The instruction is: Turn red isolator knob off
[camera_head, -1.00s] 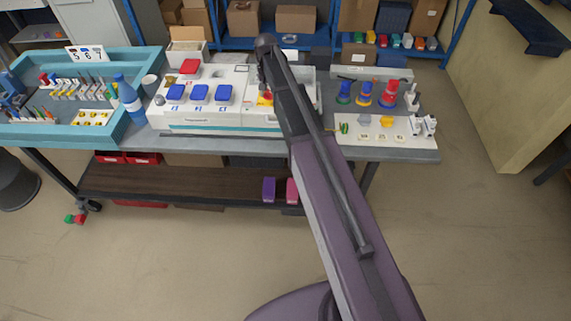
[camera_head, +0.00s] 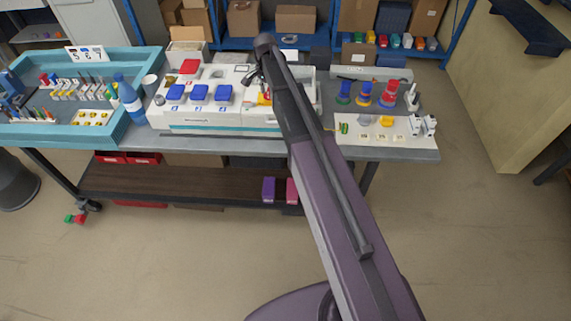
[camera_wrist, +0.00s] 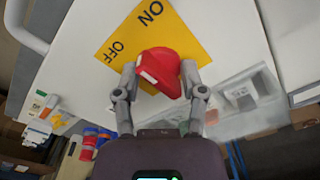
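The red isolator knob (camera_wrist: 160,72) sits on a yellow square plate (camera_wrist: 182,25) in the wrist view. Black ON and OFF labels are printed on the plate, beyond and to the left of the knob. The knob looks turned at a slant, with a white mark on its left face. My gripper (camera_wrist: 159,70) has one finger on each side of the knob, and both fingertips appear to touch it. In the head view my arm hides most of the knob; part of the yellow plate (camera_head: 264,99) shows beside the arm.
The white socket box (camera_head: 215,118) stands on the grey table, with several blue-lidded sockets (camera_head: 200,92) to the left. A blue bottle (camera_head: 129,98) and a teal tray (camera_head: 128,122) stand further left. Coloured cylinders (camera_head: 388,93) and a white board (camera_head: 358,142) lie to the right.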

